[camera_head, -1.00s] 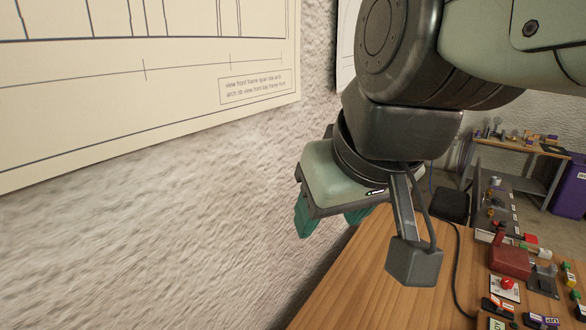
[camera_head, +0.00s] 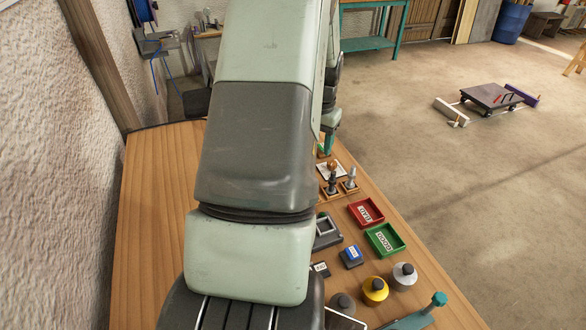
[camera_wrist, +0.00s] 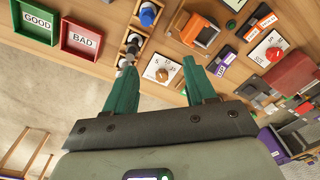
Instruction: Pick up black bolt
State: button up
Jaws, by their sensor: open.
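A dark upright bolt (camera_head: 333,185), which looks like the black bolt, stands in a wooden holder in the head view, left of a grey bolt (camera_head: 351,180). In the wrist view a dark piece (camera_wrist: 133,42) sits in the wooden rack near my left fingertip; it is too small to tell whether it is the black bolt. My gripper (camera_wrist: 159,65) is open and empty, its teal fingers spread with a copper dial knob (camera_wrist: 162,73) showing between them. In the head view only a teal part of it shows, behind my arm.
A red tray (camera_head: 357,204) marked BAD and a green tray (camera_head: 399,246) marked GOOD lie on the wooden bench. An orange device (camera_wrist: 200,32) lies close by. The bench's left part is clear.

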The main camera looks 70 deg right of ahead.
jog(key=m, duration=0.2)
send_over(332, 180)
jog(key=f, duration=0.3)
jog(key=shift+w+d+f+y, duration=0.2)
jog(key=shift+w+d+y, duration=0.1)
jog(key=shift+w+d, duration=0.1)
jog(key=f, duration=0.5)
jog(key=shift+s, duration=0.25)
jog(key=shift+s+a+f, duration=0.1)
jog(key=shift+f, duration=1.35)
jog(key=shift+a+f, duration=0.1)
jog(key=shift+f, duration=1.35)
grip_shut()
